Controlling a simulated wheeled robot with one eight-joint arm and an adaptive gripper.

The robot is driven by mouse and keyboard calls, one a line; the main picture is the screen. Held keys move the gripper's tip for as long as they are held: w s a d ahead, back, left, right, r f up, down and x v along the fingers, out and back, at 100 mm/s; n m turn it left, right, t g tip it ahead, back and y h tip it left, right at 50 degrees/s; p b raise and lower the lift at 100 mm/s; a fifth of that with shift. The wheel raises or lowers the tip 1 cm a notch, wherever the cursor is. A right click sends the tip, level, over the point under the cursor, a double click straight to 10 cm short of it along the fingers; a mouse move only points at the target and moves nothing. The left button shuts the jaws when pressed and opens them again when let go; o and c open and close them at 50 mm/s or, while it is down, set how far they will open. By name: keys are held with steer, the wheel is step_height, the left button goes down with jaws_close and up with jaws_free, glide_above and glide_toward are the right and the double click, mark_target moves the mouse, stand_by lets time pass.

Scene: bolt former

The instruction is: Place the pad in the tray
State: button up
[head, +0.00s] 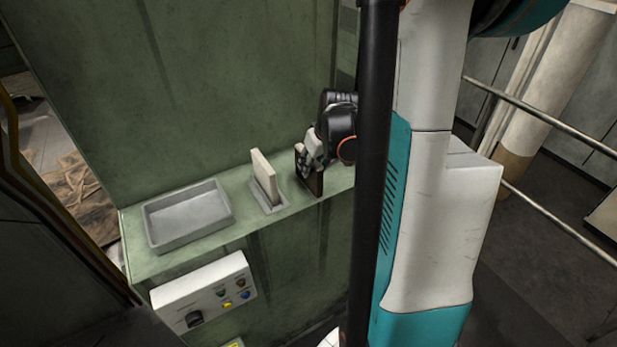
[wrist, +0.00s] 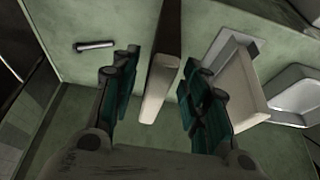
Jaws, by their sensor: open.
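A dark brown upright pad (head: 318,183) stands on the green ledge, right of a cream slab. My gripper (head: 308,160) is at this pad, partly hidden by my arm. In the wrist view my open gripper (wrist: 160,78) has one finger on each side of the pad (wrist: 158,92), which shows a pale near edge and a dark upper part. I cannot tell whether either finger touches it. The shallow grey tray (head: 188,213) lies at the left end of the ledge and looks empty. Its corner shows at the right of the wrist view (wrist: 300,95).
The cream slab (head: 264,176) stands upright in a small grey base between tray and pad. It is close beside the right finger in the wrist view (wrist: 238,82). A control box (head: 205,292) with buttons is below the ledge. A green wall rises behind. A small metal bar (wrist: 94,45) shows left.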

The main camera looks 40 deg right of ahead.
steer(key=b+x, duration=0.1)
steer(key=x, duration=0.1)
steer(key=w+b+x, duration=0.1)
steer(key=x, duration=0.2)
steer(key=shift+d+r, duration=0.1)
steer(key=shift+d, duration=0.1)
steer(key=shift+f+b, duration=0.35)
steer(key=shift+b, duration=0.2)
stand_by(0.3)
steer(key=shift+w, duration=0.1)
jaws_close()
